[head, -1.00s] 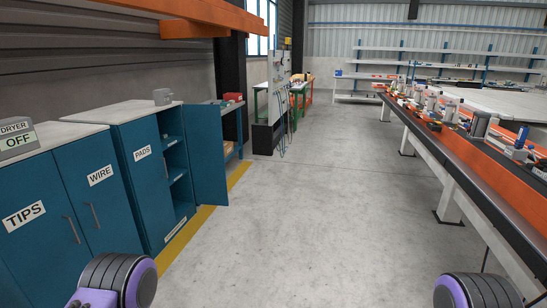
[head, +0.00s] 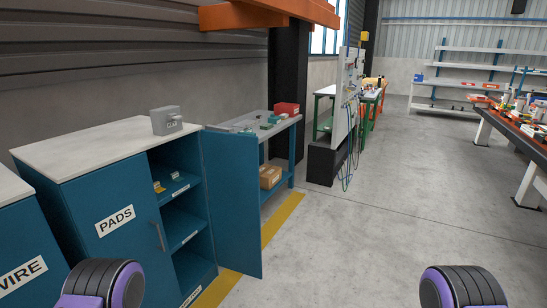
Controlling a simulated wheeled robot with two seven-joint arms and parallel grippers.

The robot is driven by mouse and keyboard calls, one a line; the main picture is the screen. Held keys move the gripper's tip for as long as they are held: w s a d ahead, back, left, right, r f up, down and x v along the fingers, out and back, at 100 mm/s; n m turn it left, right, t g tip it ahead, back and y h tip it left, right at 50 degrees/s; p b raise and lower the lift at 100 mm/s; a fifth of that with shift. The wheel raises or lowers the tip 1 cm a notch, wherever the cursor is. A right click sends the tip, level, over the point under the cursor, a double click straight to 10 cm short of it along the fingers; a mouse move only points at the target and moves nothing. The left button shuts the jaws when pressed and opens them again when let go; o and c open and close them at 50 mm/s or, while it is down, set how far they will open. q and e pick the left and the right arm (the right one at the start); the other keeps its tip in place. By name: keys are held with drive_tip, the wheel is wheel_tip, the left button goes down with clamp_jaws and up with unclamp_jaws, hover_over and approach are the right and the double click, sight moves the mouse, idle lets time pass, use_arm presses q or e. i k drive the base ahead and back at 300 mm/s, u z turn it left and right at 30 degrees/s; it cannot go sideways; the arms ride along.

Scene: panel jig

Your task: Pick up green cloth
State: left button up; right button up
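I cannot make out a green cloth for certain. Small green items (head: 273,119) lie on the blue workbench (head: 292,165) past the cabinets, too small to tell whether one is cloth. The PADS cabinet (head: 122,245) stands at left, with its blue right door (head: 232,195) swung open. Small yellowish items (head: 158,187) sit on its upper inner shelf. Neither gripper is in view; only rounded black and purple parts of my arms show at the bottom left and bottom right.
A grey box (head: 166,121) stands on the cabinet top. The bench holds a red bin (head: 287,109) above and a cardboard box (head: 270,177) below. A tool panel (head: 345,95) stands beyond. The concrete floor (head: 370,220) is clear; a long table (head: 520,140) is at right.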

sight(267, 126)
drive_tip(key=u, duration=0.1)
drive_tip(key=i, duration=2.25)
drive_tip(key=z, duration=0.5)
drive_tip(key=k, duration=0.65)
drive_tip(key=z, duration=0.8)
drive_tip(key=i, duration=1.9)
drive_tip(key=u, duration=0.2)
drive_tip(key=i, duration=1.55)
drive_tip(key=u, duration=1.7)
drive_tip(key=i, duration=1.25)
drive_tip(key=u, duration=0.9)
